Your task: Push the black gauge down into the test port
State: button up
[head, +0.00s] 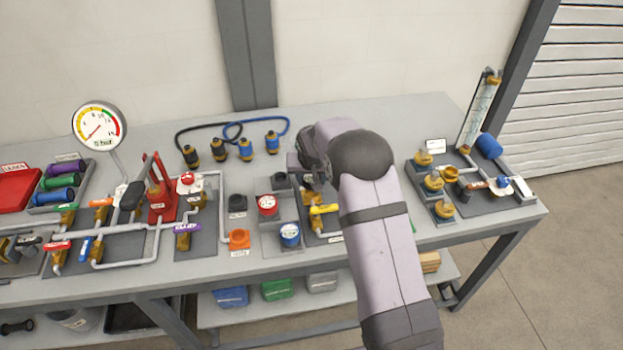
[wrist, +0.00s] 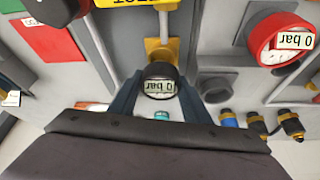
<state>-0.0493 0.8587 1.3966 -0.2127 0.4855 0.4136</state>
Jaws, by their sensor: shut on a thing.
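The black gauge (wrist: 160,82), with a black rim and a "0 bar" face, sits between the two fingers of my gripper (wrist: 160,92) in the wrist view. My gripper is shut on it. A brass fitting (wrist: 157,47), apparently the test port, shows right beside the gauge's rim, on a grey plate. The gauge's lower end is hidden, so I cannot tell how deep it sits. In the head view my gripper (head: 304,174) is low over the plate with the yellow-handled valve (head: 323,209); the gauge is hidden there by my wrist.
A red gauge (head: 267,205) and a blue gauge (head: 289,234) stand close on the left. An empty dark holder (head: 280,180) is beside my gripper. Hoses with blue and black connectors (head: 245,149) lie behind. The front right bench top (head: 455,232) is clear.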

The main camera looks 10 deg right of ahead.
jog(key=shift+f+b, duration=1.5)
jog(key=shift+f, duration=0.3)
dwell(0.4)
jog(key=o, duration=1.2)
jog(key=shift+r, duration=0.1)
jog(key=b+v, duration=0.2)
jog(key=v, duration=0.4)
jog(key=shift+s+r, duration=0.15)
jog(key=shift+r, duration=0.05)
jog(key=shift+s+r, duration=0.15)
jog(key=shift+r, duration=0.2)
